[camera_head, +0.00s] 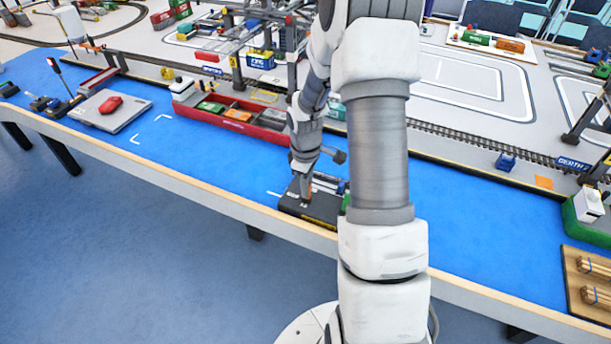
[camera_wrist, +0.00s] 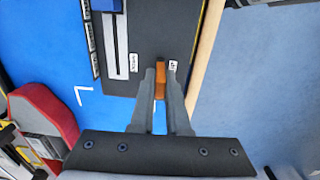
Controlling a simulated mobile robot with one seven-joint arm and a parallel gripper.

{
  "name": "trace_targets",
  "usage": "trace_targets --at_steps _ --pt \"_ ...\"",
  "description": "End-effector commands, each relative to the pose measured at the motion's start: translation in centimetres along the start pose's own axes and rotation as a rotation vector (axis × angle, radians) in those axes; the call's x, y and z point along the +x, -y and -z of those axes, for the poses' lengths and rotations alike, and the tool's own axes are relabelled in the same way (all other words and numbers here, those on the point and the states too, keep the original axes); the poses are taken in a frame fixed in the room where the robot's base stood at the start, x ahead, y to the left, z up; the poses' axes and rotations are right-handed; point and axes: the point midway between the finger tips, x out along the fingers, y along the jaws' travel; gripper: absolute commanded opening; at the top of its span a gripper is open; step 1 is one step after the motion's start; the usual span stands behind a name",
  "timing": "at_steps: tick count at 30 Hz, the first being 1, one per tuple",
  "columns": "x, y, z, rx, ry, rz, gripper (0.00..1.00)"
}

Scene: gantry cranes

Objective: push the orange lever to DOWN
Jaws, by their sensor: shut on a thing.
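The orange lever (camera_wrist: 160,88) stands between the two grey fingers of my gripper (camera_wrist: 161,75) in the wrist view. The fingers are shut on it, one on each side, and hide part of it. The lever is on a black control box (camera_wrist: 188,28) with small white labels beside the lever, too small to read surely. In the head view my gripper (camera_head: 304,188) points down onto the box (camera_head: 321,211) near the table's front edge. The lever can hardly be made out there.
A long red tray (camera_head: 262,132) with coloured blocks lies behind and left of the box. A grey plate (camera_head: 92,122) with a red piece is further left. The blue tabletop (camera_head: 465,205) is clear to the right, up to a wooden board (camera_head: 572,268).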

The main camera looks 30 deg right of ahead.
Motion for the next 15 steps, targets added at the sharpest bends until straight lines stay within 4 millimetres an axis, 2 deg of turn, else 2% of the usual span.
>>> trace_targets --at_steps 1,15 --pt "-0.6 -0.2 -0.1 0.004 0.0 0.027 0.0" --pt "0.2 -1.8 0.0 0.003 -0.003 0.328 0.0"
